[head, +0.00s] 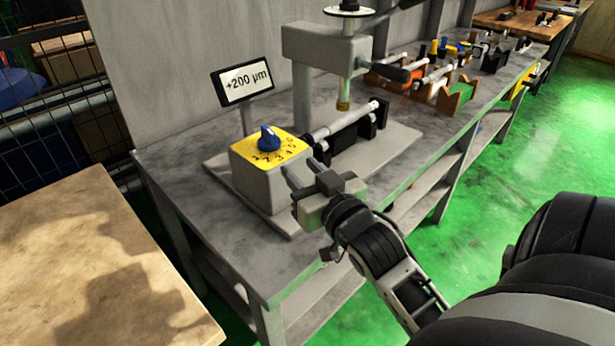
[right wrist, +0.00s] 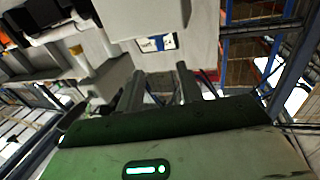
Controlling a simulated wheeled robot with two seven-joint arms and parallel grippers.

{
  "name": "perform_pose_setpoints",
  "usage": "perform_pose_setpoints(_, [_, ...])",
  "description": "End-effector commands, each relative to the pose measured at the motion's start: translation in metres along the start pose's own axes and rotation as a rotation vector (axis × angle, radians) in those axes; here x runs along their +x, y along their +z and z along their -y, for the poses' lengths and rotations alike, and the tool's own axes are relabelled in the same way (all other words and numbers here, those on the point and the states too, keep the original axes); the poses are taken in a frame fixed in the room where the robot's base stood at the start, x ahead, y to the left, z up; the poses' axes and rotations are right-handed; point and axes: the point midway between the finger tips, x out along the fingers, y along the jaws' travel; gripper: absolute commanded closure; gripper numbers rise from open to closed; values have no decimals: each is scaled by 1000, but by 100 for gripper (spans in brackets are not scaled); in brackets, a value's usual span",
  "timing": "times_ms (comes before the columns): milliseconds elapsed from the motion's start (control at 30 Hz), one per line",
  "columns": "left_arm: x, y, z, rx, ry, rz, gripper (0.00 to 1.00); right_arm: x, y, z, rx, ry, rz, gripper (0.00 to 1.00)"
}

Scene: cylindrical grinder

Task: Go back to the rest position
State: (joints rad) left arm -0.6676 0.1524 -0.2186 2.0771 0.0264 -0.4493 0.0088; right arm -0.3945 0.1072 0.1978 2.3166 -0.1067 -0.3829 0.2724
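My right gripper (head: 302,168) is above the front edge of the grey workbench (head: 180,165), beside the right side of the grinder's grey control box (head: 262,182). Its two fingers are apart, with nothing seen between them. The right wrist view also shows the two spread fingers (right wrist: 160,72) with an empty gap. The control box has a yellow numbered plate with a blue knob (head: 267,138) on top. I cannot tell whether a fingertip touches the box. My left gripper is not in view.
Behind the box stand a display (head: 246,82) reading +200 µm and a grey press-like column (head: 318,50). A shaft (head: 345,120) lies in black holders. Racks (head: 455,95) of parts stand farther along. A wooden table (head: 80,260) is at left. Green floor (head: 480,210) lies clear at right.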

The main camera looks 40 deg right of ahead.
Motion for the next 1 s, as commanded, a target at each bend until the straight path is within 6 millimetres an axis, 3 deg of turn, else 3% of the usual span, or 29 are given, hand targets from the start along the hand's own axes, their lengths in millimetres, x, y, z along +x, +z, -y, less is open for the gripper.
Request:
perform_pose_setpoints(200, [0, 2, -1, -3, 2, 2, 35, -12, -1, 0, -1, 0, -2, 64])
perform_pose_setpoints(767, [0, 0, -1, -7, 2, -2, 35, -12, 1, 0, -1, 0, 8, 64])
perform_pose_setpoints(867, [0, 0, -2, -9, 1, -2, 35, -16, 16, 6, -6, -5, 86, 64])
perform_pose_setpoints(1000, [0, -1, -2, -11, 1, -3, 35, -38, 67, 27, -38, -36, 365, 64])
